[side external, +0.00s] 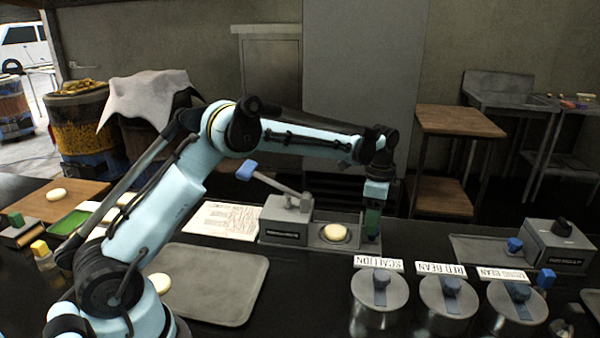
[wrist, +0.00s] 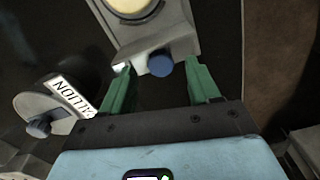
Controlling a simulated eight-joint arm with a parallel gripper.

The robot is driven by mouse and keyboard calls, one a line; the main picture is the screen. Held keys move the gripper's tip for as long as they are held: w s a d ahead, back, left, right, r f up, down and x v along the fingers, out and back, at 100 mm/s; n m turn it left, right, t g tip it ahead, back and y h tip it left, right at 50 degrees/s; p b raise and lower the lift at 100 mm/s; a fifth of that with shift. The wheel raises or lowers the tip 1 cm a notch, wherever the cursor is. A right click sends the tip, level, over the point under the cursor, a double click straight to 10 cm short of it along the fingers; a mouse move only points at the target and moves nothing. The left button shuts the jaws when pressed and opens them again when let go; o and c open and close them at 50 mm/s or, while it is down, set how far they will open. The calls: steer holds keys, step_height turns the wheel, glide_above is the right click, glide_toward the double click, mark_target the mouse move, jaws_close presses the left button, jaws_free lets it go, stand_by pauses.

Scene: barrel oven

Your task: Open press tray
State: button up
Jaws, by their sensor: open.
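The press (side external: 287,218) is a grey box on the black counter, with its blue-handled lever (side external: 275,184) raised. Its grey press tray (side external: 318,238) extends to the right with a pale round dough piece (side external: 335,233) on it. The tray also shows at the top of the wrist view (wrist: 150,42), with a round blue knob (wrist: 160,64) on its near end. My gripper (side external: 373,225) points down at the tray's right end. In the wrist view my gripper (wrist: 160,68) is open, with its green fingers on either side of the knob. I cannot tell whether they touch it.
Lidded round containers, including the scallion one (side external: 379,300), stand to the right at the front. A second grey machine (side external: 555,245) stands farther right. A flat grey tray (side external: 215,280) lies at front left. A paper sheet (side external: 225,219) lies left of the press.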

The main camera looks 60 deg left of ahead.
step_height(320, 180, up, 10)
stand_by(0.4)
steer(key=shift+s+r, duration=0.1)
steer(key=shift+r, duration=0.05)
steer(key=s+d+r+n+t, duration=0.1)
steer(key=s+r+n+t, duration=0.15)
steer(key=s, duration=0.35)
steer(key=s+d+r+n+t, duration=0.1)
steer(key=s+r+n, duration=0.25)
steer(key=s, duration=0.35)
steer(key=s+f+n+t, duration=0.3)
steer(key=s+f+n, duration=0.2)
steer(key=s, duration=0.6)
step_height(320, 180, down, 2)
steer(key=shift+d+f+t, duration=0.25)
steer(key=shift+d+t, duration=0.1)
steer(key=shift+d, duration=0.05)
